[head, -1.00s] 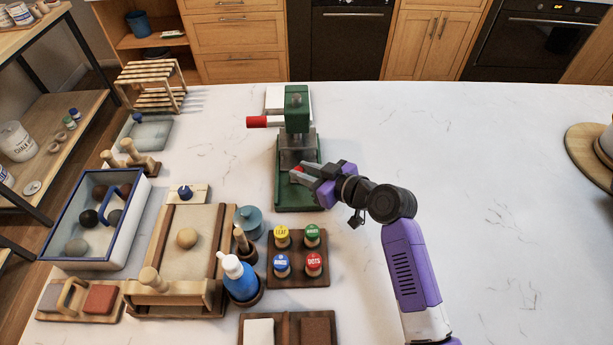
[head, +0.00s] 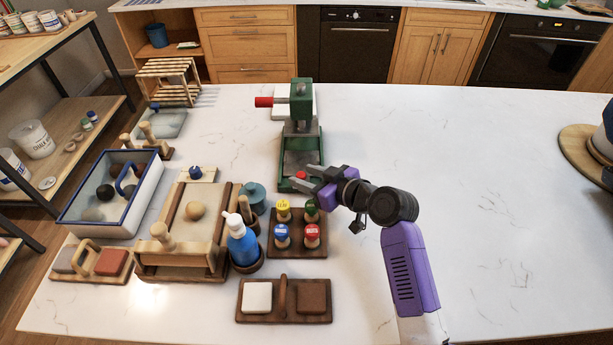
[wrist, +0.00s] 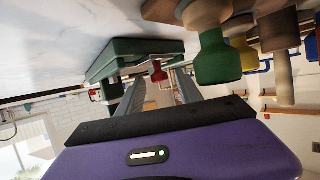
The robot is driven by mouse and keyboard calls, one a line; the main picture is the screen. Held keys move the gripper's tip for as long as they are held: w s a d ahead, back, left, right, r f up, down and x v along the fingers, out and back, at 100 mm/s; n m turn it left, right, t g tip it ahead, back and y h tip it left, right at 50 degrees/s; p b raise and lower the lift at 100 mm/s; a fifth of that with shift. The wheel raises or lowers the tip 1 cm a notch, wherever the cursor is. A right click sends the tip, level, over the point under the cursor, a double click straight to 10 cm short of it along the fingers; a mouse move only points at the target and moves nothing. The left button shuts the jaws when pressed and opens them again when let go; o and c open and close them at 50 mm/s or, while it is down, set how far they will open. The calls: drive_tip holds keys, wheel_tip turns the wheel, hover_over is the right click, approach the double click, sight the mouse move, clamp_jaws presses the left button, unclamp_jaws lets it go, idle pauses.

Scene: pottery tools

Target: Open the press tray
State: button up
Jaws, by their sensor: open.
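The green press (head: 301,92) stands upright at the middle back of the table, with a red handle (head: 264,102) out to its left. Its grey tray (head: 296,160) lies on the green base (head: 285,178), in front of the column. The tray's red knob (head: 301,175) is near the base's front end. My gripper (head: 299,177) is open at the knob, coming from the right. In the wrist view the red knob (wrist: 157,72) shows between and just beyond the tips of my gripper (wrist: 158,80). Contact cannot be told.
Several colour-topped stamps (head: 283,232) stand on a wooden block in front of the press, close to my gripper. A blue bottle (head: 242,247) and wooden trays are to the left.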

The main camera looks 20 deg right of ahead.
drive_tip(key=shift+s, duration=0.1)
drive_tip(key=b+v, duration=0.1)
drive_tip(key=v, duration=0.6)
drive_tip(key=shift+s+d, duration=0.15)
drive_tip(key=shift+s+r, duration=0.1)
idle(0.4)
